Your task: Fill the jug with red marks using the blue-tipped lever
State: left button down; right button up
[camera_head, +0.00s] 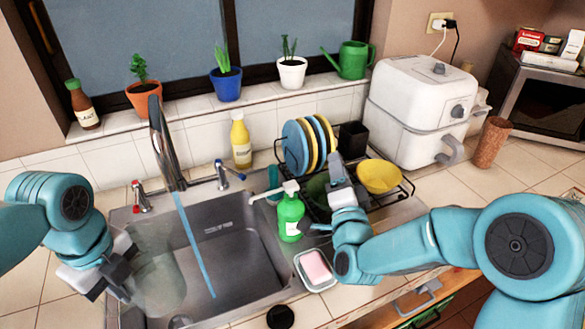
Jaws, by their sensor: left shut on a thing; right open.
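A clear jug (158,272) is over the left part of the steel sink, gripped by my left gripper (122,262) on its left side. I cannot make out red marks on it. A blue stream of water (196,247) falls from the tall faucet (165,145). In this view it passes to the right of the jug. The blue-tipped lever (224,176) is right of the faucet, the red-tipped lever (139,197) left of it. My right gripper (338,170) is open beside the dish rack, right of the blue-tipped lever and apart from it.
A green soap bottle (290,216) stands between the sink and my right arm. A pink sponge (315,267) lies in a white dish. The dish rack (400,190) holds plates and a yellow bowl (379,176). A yellow bottle (240,142) stands behind the blue-tipped lever.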

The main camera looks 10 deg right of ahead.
aim_at(235, 176)
jog(key=w+a+r+m+h, duration=0.15)
jog(key=a+m, duration=0.35)
jog(key=a, duration=0.5)
jog(key=w+a+m+y, duration=0.15)
jog(key=a+m, duration=0.35)
jog(key=a, duration=0.5)
jog(key=w+a+f+n+g, duration=0.1)
jog(key=a+f+n, duration=0.15)
jog(key=f, duration=0.35)
jog(key=w+a+f+n+g, duration=0.1)
jog(key=f+n, duration=0.2)
jog(key=f, duration=0.4)
jog(key=shift+y, duration=0.3)
jog(key=w, duration=0.3)
jog(key=w+d, duration=0.1)
jog(key=w, duration=0.6)
jog(key=shift+w+d+r, duration=0.1)
jog(key=shift+w+d, duration=0.05)
jog(key=shift+w, duration=0.65)
jog(key=shift+s, duration=0.1)
